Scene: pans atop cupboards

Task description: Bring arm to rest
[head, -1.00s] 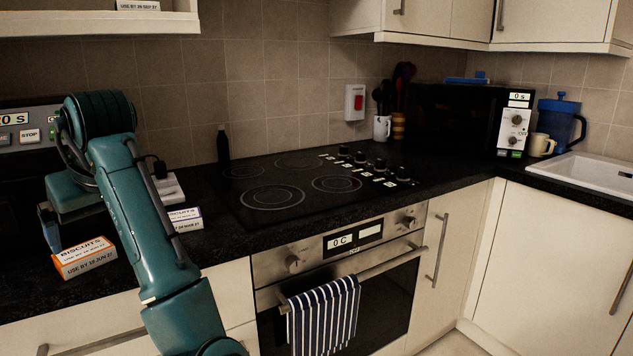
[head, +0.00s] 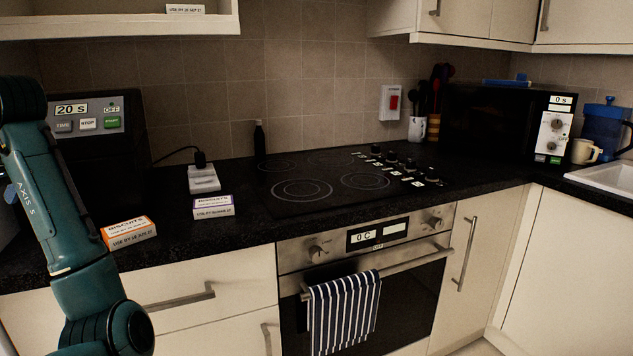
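A teal arm of mine comes in at the left edge of the head view. It is bent, with its elbow high at the upper left and its lower joint near the bottom left. Its gripper is outside the picture. No part of my other arm shows. The arm stands in front of the counter (head: 200,235), left of the orange-edged biscuits box (head: 129,232). That box lies on the counter, apart from the purple-edged biscuits box (head: 213,206) to its right.
A black appliance (head: 95,125) reading 20 s stands behind the arm. A socket block (head: 203,179), a dark bottle (head: 259,140) and the hob (head: 335,182) are further right. The oven (head: 372,265) has a striped towel (head: 343,312) on its handle. An open shelf (head: 120,27) hangs above.

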